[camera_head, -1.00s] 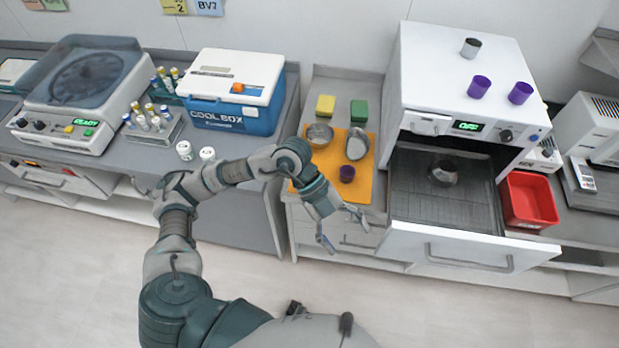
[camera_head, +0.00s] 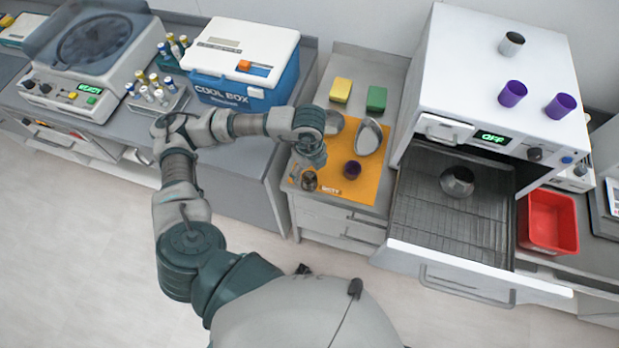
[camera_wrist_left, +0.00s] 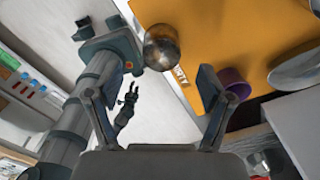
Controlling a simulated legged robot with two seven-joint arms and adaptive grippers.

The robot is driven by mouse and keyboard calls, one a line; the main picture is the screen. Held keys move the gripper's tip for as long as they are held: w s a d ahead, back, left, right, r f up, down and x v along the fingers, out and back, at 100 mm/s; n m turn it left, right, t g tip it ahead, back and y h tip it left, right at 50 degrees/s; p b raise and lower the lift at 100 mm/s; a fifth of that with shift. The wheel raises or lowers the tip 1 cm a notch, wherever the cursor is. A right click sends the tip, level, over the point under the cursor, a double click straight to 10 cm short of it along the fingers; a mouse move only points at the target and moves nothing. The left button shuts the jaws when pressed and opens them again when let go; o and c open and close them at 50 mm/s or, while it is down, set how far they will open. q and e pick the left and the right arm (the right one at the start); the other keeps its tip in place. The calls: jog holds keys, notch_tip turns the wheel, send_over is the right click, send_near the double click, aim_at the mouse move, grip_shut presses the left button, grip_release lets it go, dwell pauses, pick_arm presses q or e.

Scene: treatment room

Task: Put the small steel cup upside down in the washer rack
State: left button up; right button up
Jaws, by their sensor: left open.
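The small steel cup (camera_head: 309,181) is at the front left corner of the orange mat (camera_head: 372,193), beside the mat's label. In the left wrist view the steel cup (camera_wrist_left: 161,47) shows beyond the fingertips, roughly in line with the gap between them. I cannot tell which way up it is. My left gripper (camera_head: 309,163) is open and empty, just behind the cup in the head view; in the left wrist view both fingers (camera_wrist_left: 155,86) are spread. The washer rack (camera_head: 418,200) is pulled out at the right and holds a round steel vessel (camera_head: 457,181). My right gripper is not in view.
A purple cup (camera_head: 352,169) stands close by on the mat, with steel bowls (camera_head: 368,137) behind. Yellow (camera_head: 341,89) and green (camera_head: 376,98) sponges lie further back. The washer (camera_head: 470,70) carries a steel cup (camera_head: 512,44) and two purple cups. A red bin (camera_head: 548,221) is right of the rack.

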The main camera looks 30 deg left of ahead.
aim_at(309, 177)
pick_arm(q)
jog(key=shift+d+f, duration=0.2)
jog(key=shift+f, duration=0.85)
jog(key=f, duration=0.3)
jog(key=shift+w+a+f, duration=0.15)
jog(key=shift+a+f, duration=0.15)
jog(key=shift+f, duration=0.05)
jog(key=shift+a+f, duration=0.1)
jog(key=shift+f, duration=0.1)
jog(key=c, duration=0.3)
jog(key=shift+d, duration=0.25)
jog(key=c, duration=0.8)
jog(key=shift+r, duration=0.1)
jog(key=shift+c, duration=1)
jog(key=shift+a+r, duration=0.1)
jog(key=shift+r, duration=0.05)
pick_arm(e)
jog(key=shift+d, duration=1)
